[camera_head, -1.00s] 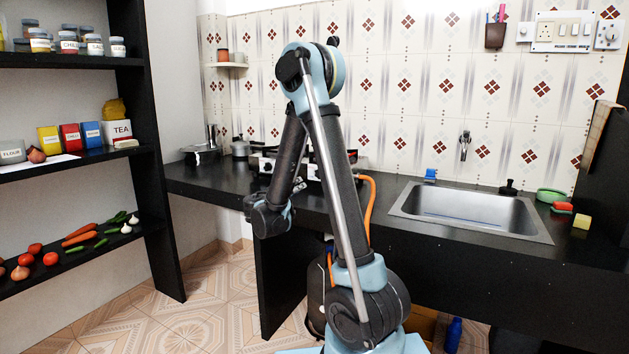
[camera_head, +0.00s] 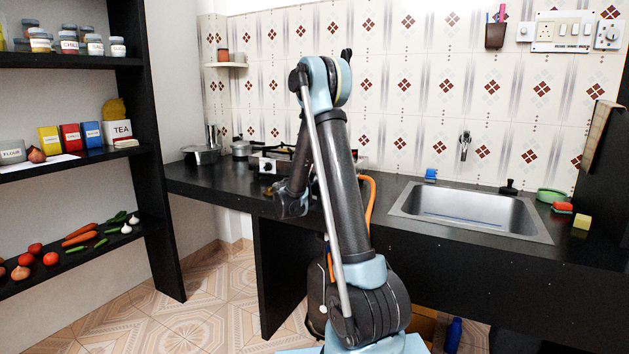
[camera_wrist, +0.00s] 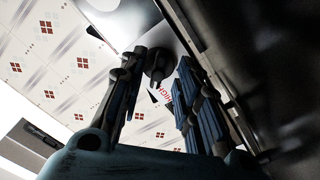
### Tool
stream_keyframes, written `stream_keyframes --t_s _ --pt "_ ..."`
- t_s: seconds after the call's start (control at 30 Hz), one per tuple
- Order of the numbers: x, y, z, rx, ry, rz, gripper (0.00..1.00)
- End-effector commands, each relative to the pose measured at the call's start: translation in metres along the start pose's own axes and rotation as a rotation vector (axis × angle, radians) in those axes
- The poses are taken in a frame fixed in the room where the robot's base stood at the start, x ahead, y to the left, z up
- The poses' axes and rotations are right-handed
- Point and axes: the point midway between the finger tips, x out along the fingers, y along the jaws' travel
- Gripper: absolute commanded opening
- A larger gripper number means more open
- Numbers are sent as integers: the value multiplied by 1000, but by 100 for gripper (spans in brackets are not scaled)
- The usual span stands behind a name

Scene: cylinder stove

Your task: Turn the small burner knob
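The stove (camera_head: 256,165) stands on the black counter, partly hidden behind my arm. Its pale front panel shows a dark knob (camera_head: 268,166) to the left of my arm. In the wrist view, a dark round knob (camera_wrist: 158,64) sits on the stove's pale panel (camera_wrist: 128,22), with red "HIGH" lettering beside it. My gripper (camera_wrist: 160,66) is open, one finger on each side of the knob's near end. Whether the fingers touch it is unclear. Which burner this knob serves cannot be told. In the head view the fingertips are hidden behind my arm.
A steel sink (camera_head: 470,212) is set in the counter (camera_head: 215,186) at right. An orange hose (camera_head: 369,205) runs down behind my arm. Pots (camera_head: 203,155) stand left of the stove. A black shelf unit (camera_head: 160,200) stands at far left.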

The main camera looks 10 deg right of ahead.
Motion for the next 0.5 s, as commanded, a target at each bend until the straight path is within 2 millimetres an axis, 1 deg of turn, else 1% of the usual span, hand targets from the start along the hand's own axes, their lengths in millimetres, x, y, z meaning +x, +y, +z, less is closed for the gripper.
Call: stream_keyframes --t_s 0.13,0.4,0.43,0.47,0.5 --pt "7 0 0 0 0 0 30" --pt "8 0 0 0 0 0 30" --pt "8 0 0 0 0 0 28" --pt "8 0 0 0 0 0 21" --pt "8 0 0 0 0 0 12"
